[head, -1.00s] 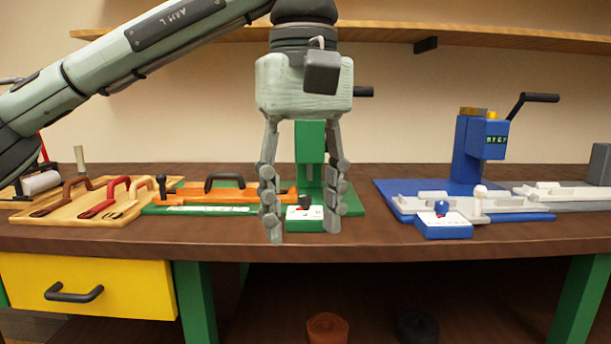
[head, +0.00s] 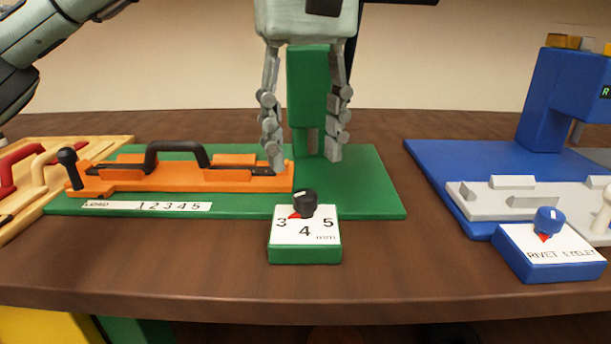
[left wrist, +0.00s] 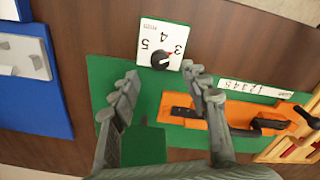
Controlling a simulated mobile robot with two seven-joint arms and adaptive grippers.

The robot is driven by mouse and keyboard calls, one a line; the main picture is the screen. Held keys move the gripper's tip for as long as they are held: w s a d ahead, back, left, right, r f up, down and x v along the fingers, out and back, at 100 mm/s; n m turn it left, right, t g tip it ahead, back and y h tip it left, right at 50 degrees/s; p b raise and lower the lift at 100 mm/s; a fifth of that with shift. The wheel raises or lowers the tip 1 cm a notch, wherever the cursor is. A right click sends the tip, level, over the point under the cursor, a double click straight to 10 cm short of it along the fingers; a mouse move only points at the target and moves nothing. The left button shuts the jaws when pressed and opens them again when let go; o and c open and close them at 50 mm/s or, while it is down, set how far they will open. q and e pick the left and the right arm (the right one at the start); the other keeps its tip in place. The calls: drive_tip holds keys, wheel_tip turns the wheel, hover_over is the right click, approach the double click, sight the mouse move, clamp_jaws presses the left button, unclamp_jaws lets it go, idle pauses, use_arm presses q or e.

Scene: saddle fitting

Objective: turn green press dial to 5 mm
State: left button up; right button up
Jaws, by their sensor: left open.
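The green press dial is a black knob (head: 304,203) on a white-faced green block (head: 305,254) marked 3, 4 and 5 mm. Its red pointer (head: 294,214) points toward the 3. In the left wrist view the knob (left wrist: 161,55) lies just beyond and between my fingertips. My left gripper (head: 304,158) is open and empty, pointing down, with its fingers apart. In the head view it shows above and behind the dial, and I see no contact with the knob. The green press column (head: 307,85) stands behind the fingers. My right gripper is in neither view.
An orange fixture (head: 225,180) with a black handle lies on the green base (head: 375,195), left of the dial. A blue press (head: 550,120) and its blue dial (head: 549,221) stand at right. The brown tabletop (head: 180,270) in front is clear.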

sight(305, 193)
use_arm(q)
wheel_tip(305, 193, down, 6)
drive_tip(key=shift+r, duration=0.25)
clamp_jaws()
idle(0.3)
